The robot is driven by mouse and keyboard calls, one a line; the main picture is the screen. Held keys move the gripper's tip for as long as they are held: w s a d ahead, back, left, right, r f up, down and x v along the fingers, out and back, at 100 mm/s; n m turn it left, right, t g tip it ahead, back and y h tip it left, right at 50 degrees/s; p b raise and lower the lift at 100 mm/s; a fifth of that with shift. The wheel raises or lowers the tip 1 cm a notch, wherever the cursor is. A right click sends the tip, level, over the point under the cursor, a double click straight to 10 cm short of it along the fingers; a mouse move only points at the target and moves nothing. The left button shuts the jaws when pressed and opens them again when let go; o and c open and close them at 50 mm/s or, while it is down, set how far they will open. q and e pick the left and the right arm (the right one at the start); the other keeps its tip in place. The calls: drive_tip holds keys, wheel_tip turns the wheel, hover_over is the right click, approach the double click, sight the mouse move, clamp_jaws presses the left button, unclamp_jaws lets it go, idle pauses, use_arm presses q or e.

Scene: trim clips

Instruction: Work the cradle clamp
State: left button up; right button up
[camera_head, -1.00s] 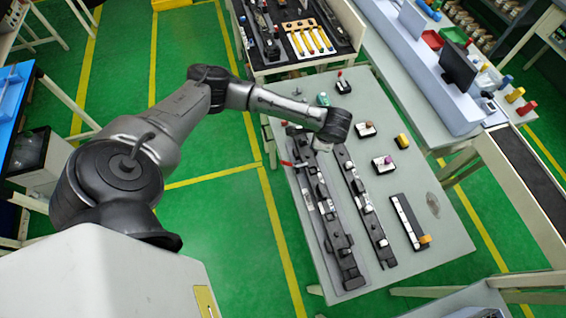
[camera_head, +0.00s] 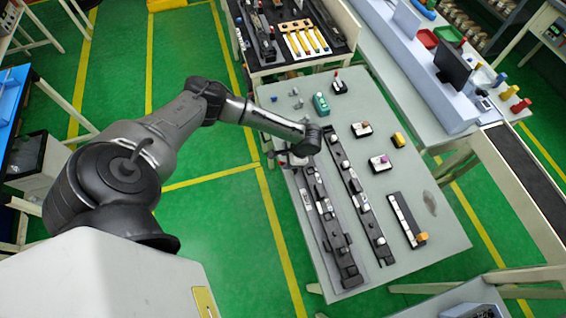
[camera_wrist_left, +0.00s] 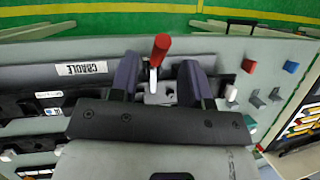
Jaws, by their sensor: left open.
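The cradle clamp shows in the left wrist view as an upright lever with a red handle (camera_wrist_left: 160,48) on a pale metal base (camera_wrist_left: 155,92). It stands beside a dark rail labelled CRADLE (camera_wrist_left: 80,68). My left gripper (camera_wrist_left: 159,78) is open, with one dark finger on each side of the lever; I cannot tell whether either touches it. In the head view the left gripper (camera_head: 290,160) is over the far left end of the cradle (camera_head: 335,243), and the wrist largely hides the clamp. My right gripper is in neither view.
Two long dark rails lie along the grey table (camera_head: 440,255). To their right are small blocks with knobs (camera_head: 361,130), a yellow piece (camera_head: 399,140) and a dark-and-white strip (camera_head: 405,218). A green piece (camera_head: 320,103) stands at the back.

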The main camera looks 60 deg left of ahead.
sight(284, 163)
use_arm(q)
drive_tip(key=shift+x, duration=2.25)
drive_tip(key=shift+f, duration=0.1)
drive_tip(key=shift+c, duration=0.3)
clamp_jaws()
